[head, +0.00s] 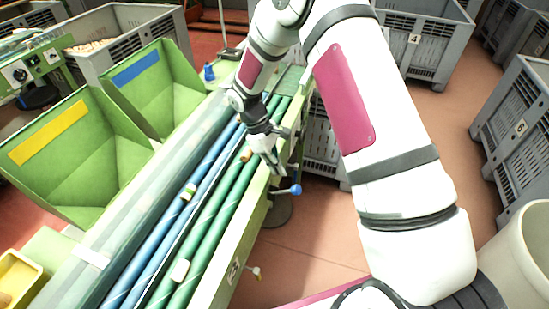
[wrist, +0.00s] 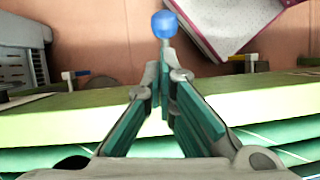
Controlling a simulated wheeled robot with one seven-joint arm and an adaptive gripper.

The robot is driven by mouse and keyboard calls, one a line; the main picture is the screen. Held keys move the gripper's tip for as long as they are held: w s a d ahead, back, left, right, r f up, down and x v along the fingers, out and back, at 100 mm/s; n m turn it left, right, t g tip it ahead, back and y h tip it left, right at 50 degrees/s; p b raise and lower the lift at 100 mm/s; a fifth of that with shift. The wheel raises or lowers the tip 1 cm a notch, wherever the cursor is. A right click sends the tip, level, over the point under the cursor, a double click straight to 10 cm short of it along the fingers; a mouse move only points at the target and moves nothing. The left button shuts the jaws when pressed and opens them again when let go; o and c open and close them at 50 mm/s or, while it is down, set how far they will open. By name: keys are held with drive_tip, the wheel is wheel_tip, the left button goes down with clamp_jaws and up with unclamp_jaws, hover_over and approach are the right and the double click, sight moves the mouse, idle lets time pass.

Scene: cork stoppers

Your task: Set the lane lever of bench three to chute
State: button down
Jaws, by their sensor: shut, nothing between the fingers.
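A lever with a blue ball knob (head: 295,190) sticks out from the green side rail of the bench (head: 228,262). The knob also shows at the top of the wrist view (wrist: 164,24), just beyond my fingertips. My gripper (head: 272,168) is shut and empty, pointing down at the rail's outer edge beside this lever. In the wrist view my fingertips (wrist: 165,72) meet in line with the knob; whether they touch its stem I cannot tell. A small number plate (head: 234,269) is on the rail, its figure too small to read surely. No chute marking is legible.
Blue and green rollers (head: 215,205) run along the bench, with a few stoppers on them. A pale-knobbed handle (head: 255,271) sticks out nearer on the rail. Green hoppers (head: 80,150) stand left. Grey crates (head: 515,125) stand right.

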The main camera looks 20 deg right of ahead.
sight(287, 191)
drive_tip(key=shift+p+x, duration=0.4)
drive_tip(key=shift+x, duration=1.75)
drive_tip(key=shift+w+d, duration=0.1)
drive_tip(key=shift+d+f+t+y, duration=0.1)
drive_tip(key=shift+t+y, duration=0.2)
